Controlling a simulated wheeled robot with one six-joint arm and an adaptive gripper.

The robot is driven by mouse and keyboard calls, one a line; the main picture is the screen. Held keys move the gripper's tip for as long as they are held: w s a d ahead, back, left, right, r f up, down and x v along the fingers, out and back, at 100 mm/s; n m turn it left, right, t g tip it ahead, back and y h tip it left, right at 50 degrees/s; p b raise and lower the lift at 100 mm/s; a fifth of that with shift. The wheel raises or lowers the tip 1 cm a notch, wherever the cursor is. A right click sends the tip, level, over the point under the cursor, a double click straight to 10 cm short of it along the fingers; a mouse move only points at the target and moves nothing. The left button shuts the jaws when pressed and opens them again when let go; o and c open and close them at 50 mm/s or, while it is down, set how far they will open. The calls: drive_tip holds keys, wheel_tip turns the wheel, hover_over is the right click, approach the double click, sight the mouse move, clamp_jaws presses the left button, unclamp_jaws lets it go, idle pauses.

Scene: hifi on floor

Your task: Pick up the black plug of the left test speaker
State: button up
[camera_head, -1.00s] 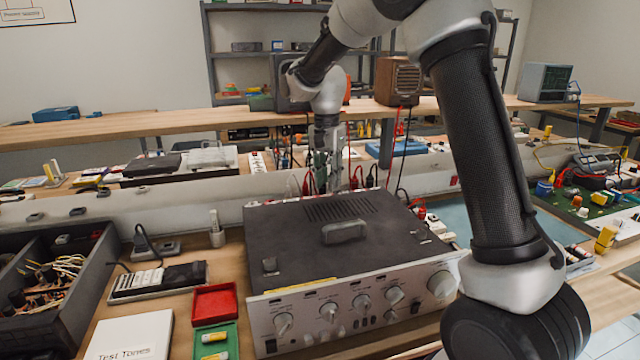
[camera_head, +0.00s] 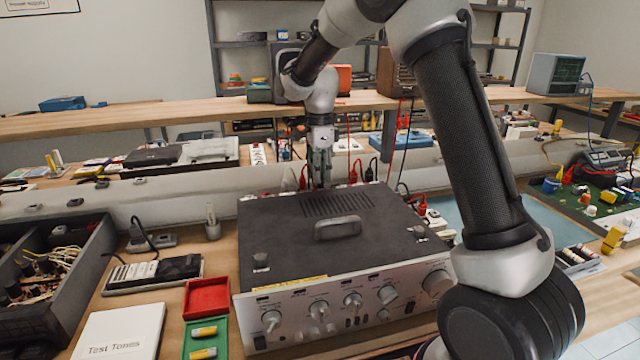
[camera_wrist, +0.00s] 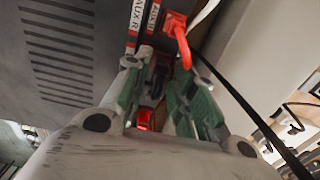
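My gripper (camera_head: 320,182) points down behind the amplifier (camera_head: 335,225), at its rear edge. In the wrist view my gripper (camera_wrist: 163,75) has its two green-padded fingers apart. A dark object and a red piece (camera_wrist: 145,118) show between the fingers; I cannot tell whether the dark object is the black plug. A red plug (camera_wrist: 178,32) sits just beyond the fingertips, near the AUX labels. In the head view a black plug (camera_head: 371,171) stands right of my gripper, with red plugs (camera_head: 302,179) to its left. Which speaker each plug serves is unclear.
A wooden speaker (camera_head: 390,68) stands on the raised shelf (camera_head: 180,115); a dark box beside it is partly hidden by my arm. Cables hang behind the amplifier. A red tray (camera_head: 207,298) and a parts box (camera_head: 50,270) lie to the left.

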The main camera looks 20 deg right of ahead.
wheel_tip(320, 180, down, 2)
drive_tip(key=shift+f, duration=0.15)
clamp_jaws()
